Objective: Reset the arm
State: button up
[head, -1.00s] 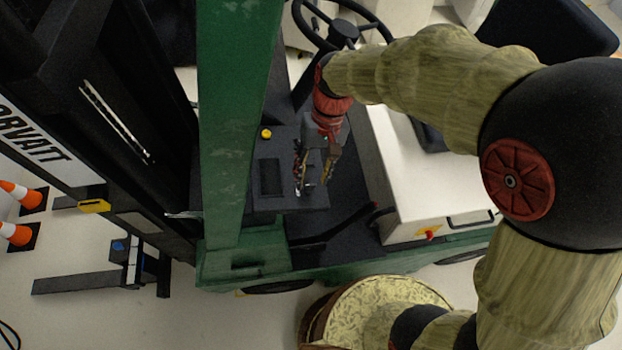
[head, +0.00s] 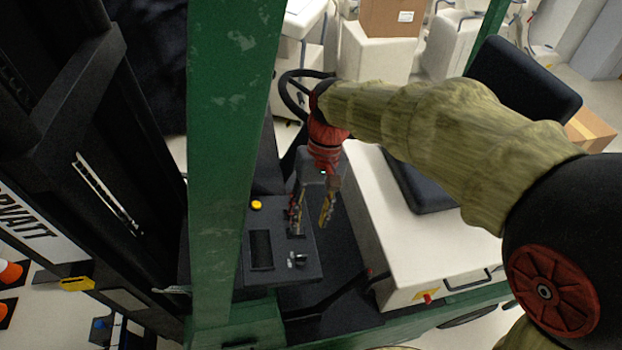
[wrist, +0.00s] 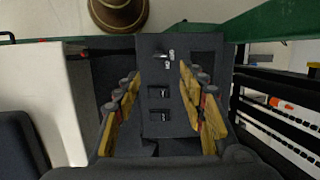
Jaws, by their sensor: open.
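My gripper (head: 312,212) hangs pointing down from my arm, over the right side of a dark control panel (head: 278,238) on a green forklift. In the wrist view my gripper (wrist: 161,108) is open, its yellow-padded fingers apart with nothing between them. The panel (wrist: 176,128) shows between and beyond the fingers. It carries a key-like switch (wrist: 158,57) with small white lettering and two small rocker switches. In the head view a small silver switch (head: 298,260) sits just below the gripper, apart from it. A yellow button (head: 256,205) is at the panel's upper left.
A green post (head: 230,150) stands left of my gripper, with the black mast further left. The steering wheel (head: 292,92) is close behind my wrist. A white housing (head: 400,245) and black seat (head: 525,85) are to the right. Boxes stand behind.

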jog(key=s+d+f+m+t+b, duration=0.1)
jog(key=s+d+f+t+b, duration=0.2)
jog(key=d+b, duration=0.3)
jog(key=s+d+f+m+t+h+b, duration=0.1)
jog(key=s+d+f+t+b, duration=0.1)
jog(key=d+b, duration=0.4)
jog(key=s+d+f+m+t+b, duration=0.1)
jog(key=s+d+f+t+b, duration=0.2)
jog(key=d, duration=0.6)
jog(key=s+f+b, duration=0.1)
jog(key=s+b, duration=0.1)
jog(key=b, duration=0.1)
jog(key=shift+s+f+t+h, duration=0.3)
jog(key=shift+s+f+h, duration=0.05)
jog(key=shift+f+h, duration=0.05)
jog(key=shift+c, duration=0.3)
